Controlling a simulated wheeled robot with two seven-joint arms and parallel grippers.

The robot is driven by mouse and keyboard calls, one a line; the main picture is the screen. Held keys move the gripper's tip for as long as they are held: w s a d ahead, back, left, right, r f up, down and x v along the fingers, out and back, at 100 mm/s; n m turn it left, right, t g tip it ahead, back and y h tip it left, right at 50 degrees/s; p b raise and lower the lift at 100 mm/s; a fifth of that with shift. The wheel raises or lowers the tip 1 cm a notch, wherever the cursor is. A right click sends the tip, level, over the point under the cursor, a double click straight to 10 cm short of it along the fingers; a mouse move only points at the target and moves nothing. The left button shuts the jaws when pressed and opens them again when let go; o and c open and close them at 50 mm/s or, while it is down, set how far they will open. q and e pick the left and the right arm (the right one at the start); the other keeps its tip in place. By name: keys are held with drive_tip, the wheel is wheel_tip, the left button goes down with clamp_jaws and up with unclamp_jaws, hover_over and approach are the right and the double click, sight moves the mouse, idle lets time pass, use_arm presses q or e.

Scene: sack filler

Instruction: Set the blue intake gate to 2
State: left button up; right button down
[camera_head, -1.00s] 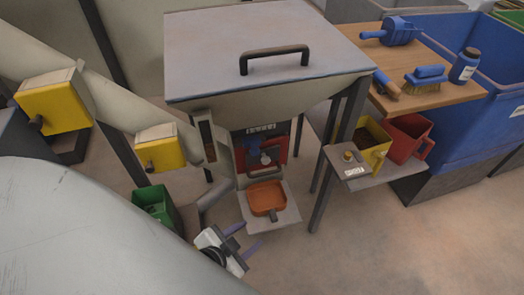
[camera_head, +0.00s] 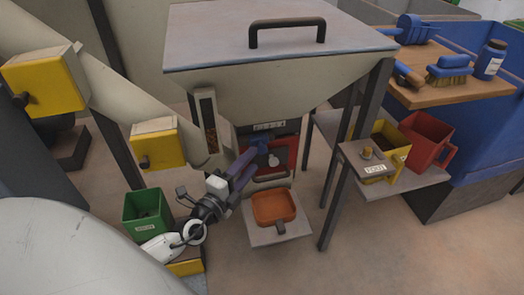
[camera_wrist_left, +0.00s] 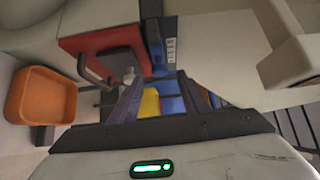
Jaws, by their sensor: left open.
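The blue intake gate (camera_head: 258,142) sits on the hopper front, below a short numbered strip (camera_head: 269,126) and in front of a red panel (camera_head: 285,150). Its setting is too small to read. In the left wrist view a blue band (camera_wrist_left: 152,38) shows between the red panel and the number strip (camera_wrist_left: 172,48). My left gripper (camera_head: 246,168) is open, just left of the gate and slightly below it, its fingers pointing up and right. In the left wrist view its fingers (camera_wrist_left: 162,98) are spread, with blue and yellow surfaces showing between them; contact with the gate cannot be told. My right gripper is not visible.
An orange tray (camera_head: 274,207) stands on a plate below the outlet. A green bin (camera_head: 148,212) is at lower left. Hopper legs (camera_head: 341,170) stand to the right, beside a shelf with yellow (camera_head: 391,147) and red (camera_head: 428,137) containers. Bare floor lies at front right.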

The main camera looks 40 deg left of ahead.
sight(260, 152)
use_arm(q)
drive_tip(key=w, duration=0.7)
drive_tip(key=shift+a, duration=0.25)
clamp_jaws()
